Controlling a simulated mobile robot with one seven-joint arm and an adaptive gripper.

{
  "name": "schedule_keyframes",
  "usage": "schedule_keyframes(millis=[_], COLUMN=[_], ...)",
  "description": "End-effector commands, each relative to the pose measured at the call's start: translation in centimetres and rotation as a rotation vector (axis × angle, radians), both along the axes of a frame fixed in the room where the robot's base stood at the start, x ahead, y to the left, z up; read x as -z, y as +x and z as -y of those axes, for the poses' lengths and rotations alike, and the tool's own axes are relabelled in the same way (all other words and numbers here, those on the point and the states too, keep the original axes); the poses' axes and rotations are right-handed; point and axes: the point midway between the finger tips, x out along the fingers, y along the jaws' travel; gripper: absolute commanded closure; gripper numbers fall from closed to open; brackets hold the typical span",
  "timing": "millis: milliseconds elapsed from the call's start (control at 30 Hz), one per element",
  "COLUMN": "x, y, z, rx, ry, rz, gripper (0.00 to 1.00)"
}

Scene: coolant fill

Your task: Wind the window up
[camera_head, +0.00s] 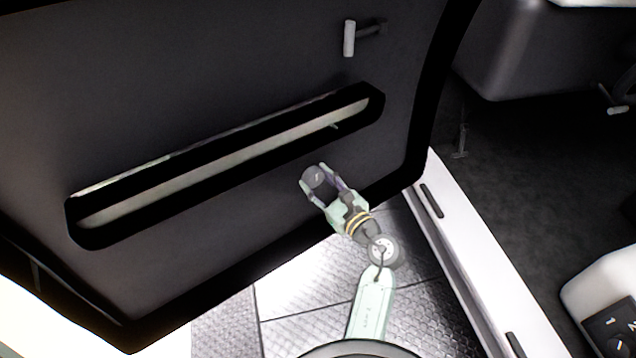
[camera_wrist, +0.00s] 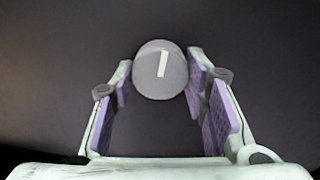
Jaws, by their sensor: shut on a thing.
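The window knob (camera_head: 318,178) is a round grey knob with a pale line mark on its face, set on the dark inner door panel (camera_head: 230,90) below the right end of the door pocket. My gripper (camera_head: 317,181) reaches up to it from the lower right, with a finger on each side. In the wrist view the knob (camera_wrist: 161,70) sits between the tips of my gripper's purple-padded fingers (camera_wrist: 160,80), which are shut on it. The pale mark there stands nearly upright, leaning slightly right at the top. The window glass is not in view.
A long door pocket (camera_head: 90,233) runs across the panel. A light door handle (camera_head: 349,39) stands out near the top. The open door's edge lies beside the white sill (camera_head: 470,270), with the dark car floor (camera_head: 530,150) and a light seat part (camera_head: 605,285) at right.

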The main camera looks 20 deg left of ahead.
Motion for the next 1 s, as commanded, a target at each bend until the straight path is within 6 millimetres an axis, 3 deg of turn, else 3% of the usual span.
schedule_keyframes(millis=[300, 333, 600, 1000], x=[0.05, 0.05, 0.02, 0.05], y=[-0.03, -0.03, -0.01, -0.29], z=[-0.05, -0.05, -0.02, 0.57], rx=[-0.002, -0.002, -0.001, 0.002], ry=[-0.004, -0.004, -0.002, -0.001], rz=[0.001, 0.001, 0.001, 0.0], gripper=[0.87, 0.58, 0.4, 0.39])
